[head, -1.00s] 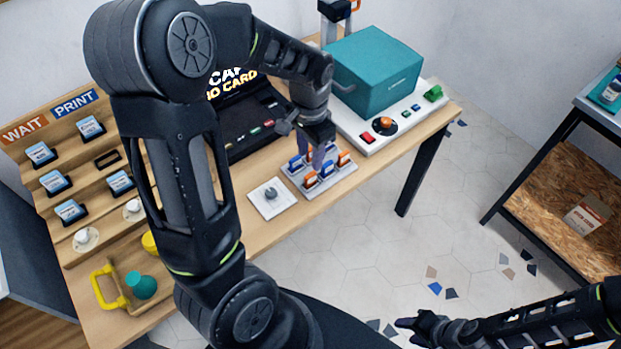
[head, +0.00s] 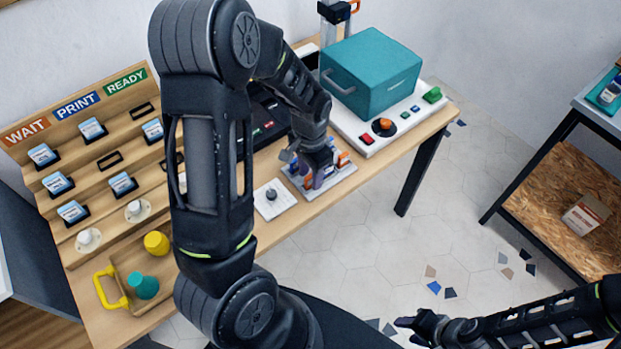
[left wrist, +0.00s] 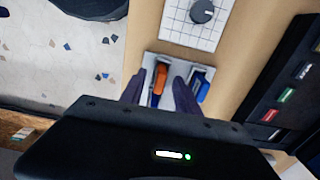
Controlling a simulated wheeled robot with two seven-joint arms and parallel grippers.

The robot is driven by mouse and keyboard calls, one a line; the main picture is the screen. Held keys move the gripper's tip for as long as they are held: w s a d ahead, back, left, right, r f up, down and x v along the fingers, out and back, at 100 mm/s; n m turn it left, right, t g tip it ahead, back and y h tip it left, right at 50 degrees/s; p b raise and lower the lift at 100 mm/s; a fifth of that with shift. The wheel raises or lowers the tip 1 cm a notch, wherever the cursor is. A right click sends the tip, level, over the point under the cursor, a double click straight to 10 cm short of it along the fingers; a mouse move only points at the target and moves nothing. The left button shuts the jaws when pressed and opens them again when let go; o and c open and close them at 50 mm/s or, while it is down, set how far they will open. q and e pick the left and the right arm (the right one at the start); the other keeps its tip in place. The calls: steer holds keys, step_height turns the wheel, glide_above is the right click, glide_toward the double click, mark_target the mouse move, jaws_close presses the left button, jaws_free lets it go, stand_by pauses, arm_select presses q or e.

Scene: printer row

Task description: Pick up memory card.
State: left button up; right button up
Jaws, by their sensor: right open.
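The memory cards stand upright in a pale holder (head: 338,180) near the table's front edge, some orange and some blue. My left gripper (head: 317,180) is down among them and hides several in the head view. In the left wrist view, its two dark fingers (left wrist: 158,92) stand apart, one on each side of an orange card (left wrist: 158,82). A gap shows on the card's left; contact is not clear. A blue card (left wrist: 203,84) stands just right of the right finger. My right gripper (head: 418,325) is open and empty over the floor at lower right.
A white plate with a grey knob (head: 271,198) lies left of the holder. A teal box (head: 371,75) sits on the white button panel behind it. A black case (head: 262,120) is partly hidden by my left arm. A wooden rack (head: 110,155) stands left.

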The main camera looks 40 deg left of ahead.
arm_select(q)
steer(key=shift+c, duration=0.5)
jaws_close()
stand_by(0.3)
